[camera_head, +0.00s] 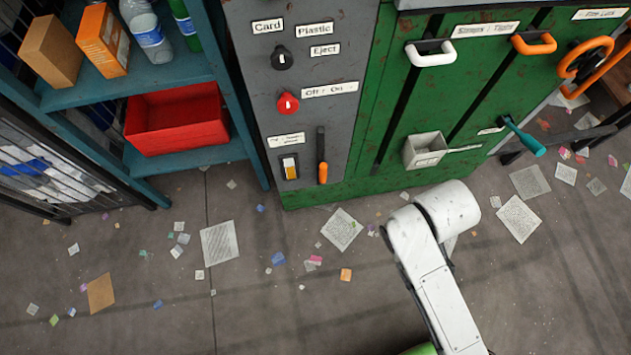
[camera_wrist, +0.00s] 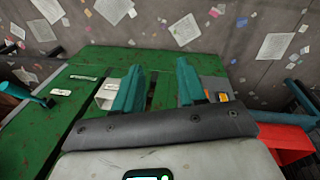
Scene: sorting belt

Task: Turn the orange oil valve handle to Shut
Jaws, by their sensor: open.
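An orange hand wheel (camera_head: 585,58) is at the upper right of the camera_head view, by the right end of the green machine. An orange-gripped lever (camera_head: 322,172) hangs down on the grey panel. I read no oil valve label or Shut mark, so I cannot tell which orange part is the oil valve handle. My gripper (camera_wrist: 158,66) shows in the wrist view with its two teal fingers wide apart and nothing between them. It is above the green machine, apart from the orange parts. In the head view my white arm hides the gripper.
The green machine (camera_head: 400,125) has a white handle (camera_head: 430,55), an orange handle (camera_head: 534,43) and a teal lever (camera_head: 524,137). The grey panel (camera_head: 340,80) has black and red knobs. A teal shelf (camera_head: 180,75) with a red bin (camera_head: 175,120) stands left. Paper scraps litter the open floor.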

